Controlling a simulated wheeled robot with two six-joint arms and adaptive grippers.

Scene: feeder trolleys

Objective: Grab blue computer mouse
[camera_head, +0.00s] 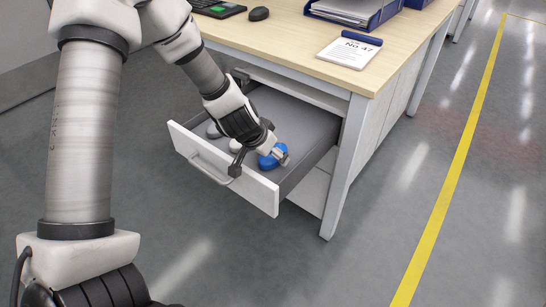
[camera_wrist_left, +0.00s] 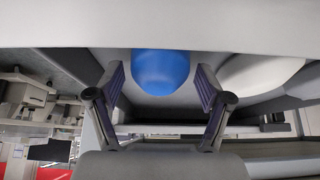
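The blue computer mouse (camera_head: 268,162) lies in the open drawer, near its front right part. In the left wrist view the blue mouse (camera_wrist_left: 160,70) sits between the two spread fingers, with a gap on each side. My left gripper (camera_head: 258,160) is open and reaches down into the drawer at the mouse, partly covering it in the head view. My right gripper is not in view.
The drawer (camera_head: 225,172) is pulled out from a wooden-topped desk (camera_head: 300,50). A white mouse (camera_head: 235,145) and a grey mouse (camera_head: 214,130) lie left of the blue one.

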